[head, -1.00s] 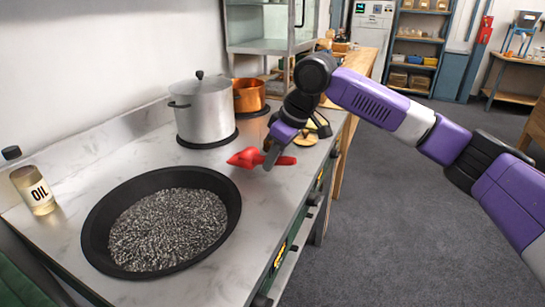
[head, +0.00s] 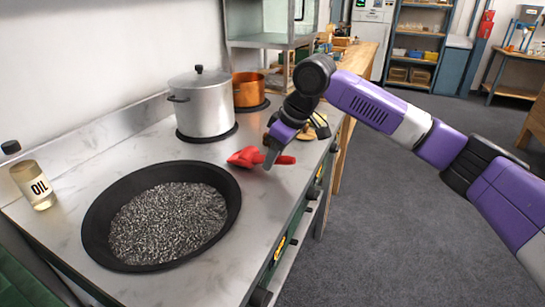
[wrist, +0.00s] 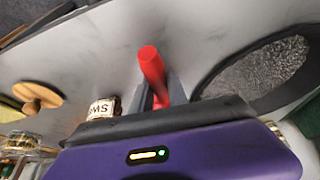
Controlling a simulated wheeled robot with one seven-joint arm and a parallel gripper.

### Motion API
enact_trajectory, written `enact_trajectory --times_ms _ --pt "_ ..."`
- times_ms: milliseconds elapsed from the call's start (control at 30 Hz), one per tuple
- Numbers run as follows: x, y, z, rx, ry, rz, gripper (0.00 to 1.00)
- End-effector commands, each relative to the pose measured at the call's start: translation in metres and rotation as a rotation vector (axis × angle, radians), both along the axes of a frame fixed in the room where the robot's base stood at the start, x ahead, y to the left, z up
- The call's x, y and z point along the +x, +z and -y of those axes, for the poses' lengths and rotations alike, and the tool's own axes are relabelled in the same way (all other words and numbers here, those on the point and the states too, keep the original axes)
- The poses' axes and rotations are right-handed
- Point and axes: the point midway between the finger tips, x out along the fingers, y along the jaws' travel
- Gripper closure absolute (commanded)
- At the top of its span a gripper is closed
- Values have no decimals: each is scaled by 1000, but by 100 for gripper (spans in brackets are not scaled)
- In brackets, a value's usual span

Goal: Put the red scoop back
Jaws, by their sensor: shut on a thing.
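The red scoop (head: 246,157) is in my gripper (head: 270,158), low over the right part of the stove top, beyond the black pan. Its handle points right in the head view. In the wrist view the red handle (wrist: 153,68) rises between the two grey fingers of my gripper (wrist: 160,95), which are shut on it. The scoop's bowl is hidden there by my wrist. I cannot tell whether the scoop touches the stove top.
A wide black pan (head: 93,235) with dark grains stands in front. A steel pot (head: 204,107) and a copper pot (head: 250,88) stand behind. An oil bottle (head: 34,186) is at left. A wooden lid-like disc (wrist: 37,95) lies near the gripper.

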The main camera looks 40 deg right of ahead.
Motion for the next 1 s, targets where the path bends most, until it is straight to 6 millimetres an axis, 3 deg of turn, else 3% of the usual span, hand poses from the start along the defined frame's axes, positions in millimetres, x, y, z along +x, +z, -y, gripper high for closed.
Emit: enact_trajectory --times_ms 167,200,300,667,1000 --pt "0 -3 0 0 0 0 100" --pt "0 -3 0 -1 1 0 75" --pt "0 -3 0 -1 1 0 55" --pt "-1 0 0 0 0 0 55" --pt "-19 47 6 -1 1 2 55"
